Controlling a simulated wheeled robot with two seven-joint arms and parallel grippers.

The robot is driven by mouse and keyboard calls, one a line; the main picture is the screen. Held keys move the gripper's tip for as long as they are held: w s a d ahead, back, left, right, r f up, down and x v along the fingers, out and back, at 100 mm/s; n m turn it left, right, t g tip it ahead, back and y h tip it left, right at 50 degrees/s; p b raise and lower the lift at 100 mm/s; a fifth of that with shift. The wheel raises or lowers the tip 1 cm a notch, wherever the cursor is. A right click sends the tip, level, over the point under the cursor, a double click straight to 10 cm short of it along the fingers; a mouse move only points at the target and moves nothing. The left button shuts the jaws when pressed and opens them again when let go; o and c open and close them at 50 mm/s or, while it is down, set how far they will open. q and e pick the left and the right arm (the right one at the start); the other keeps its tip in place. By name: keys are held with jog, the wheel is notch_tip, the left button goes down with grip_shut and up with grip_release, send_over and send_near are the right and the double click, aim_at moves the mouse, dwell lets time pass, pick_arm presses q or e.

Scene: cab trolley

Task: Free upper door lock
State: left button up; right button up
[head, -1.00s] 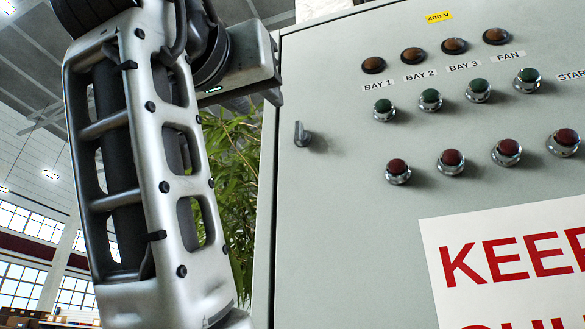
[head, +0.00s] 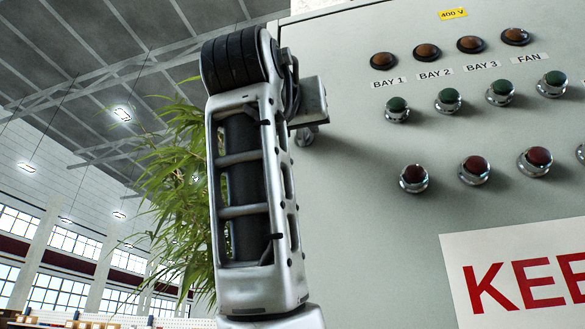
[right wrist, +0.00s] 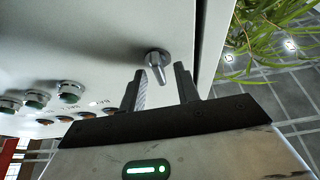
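The upper door lock is a small metal turn knob on the grey cabinet door, near its edge. In the right wrist view the lock (right wrist: 156,62) shows just beyond and between the fingertips of my right gripper (right wrist: 160,69). The two dark fingers are spread apart with no visible grip on the knob. In the head view my right gripper (head: 312,100) is beside the door edge and hides most of the lock; only a bit of the lock (head: 306,138) shows below it. My left gripper is not in view.
The cabinet door (head: 370,200) carries rows of brown lamps, green buttons (head: 447,98) and red buttons (head: 476,168), and a white warning sign (head: 520,275). A leafy plant (head: 180,190) stands beyond the cabinet edge. The door below the lock is bare.

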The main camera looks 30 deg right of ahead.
jog(key=shift+d, duration=0.1)
grip_shut()
jog(key=shift+n+t+y, duration=0.3)
jog(key=shift+n, duration=0.3)
jog(key=n+y, duration=0.2)
jog(key=n, duration=0.5)
jog(key=n+y, duration=0.3)
jog(key=n, duration=0.4)
jog(key=n+t+y, duration=0.1)
jog(key=n+y, duration=0.2)
jog(key=n, duration=0.4)
jog(key=shift+s+d+r, duration=0.15)
jog(key=shift+s+r, duration=0.05)
jog(key=shift+r, duration=0.15)
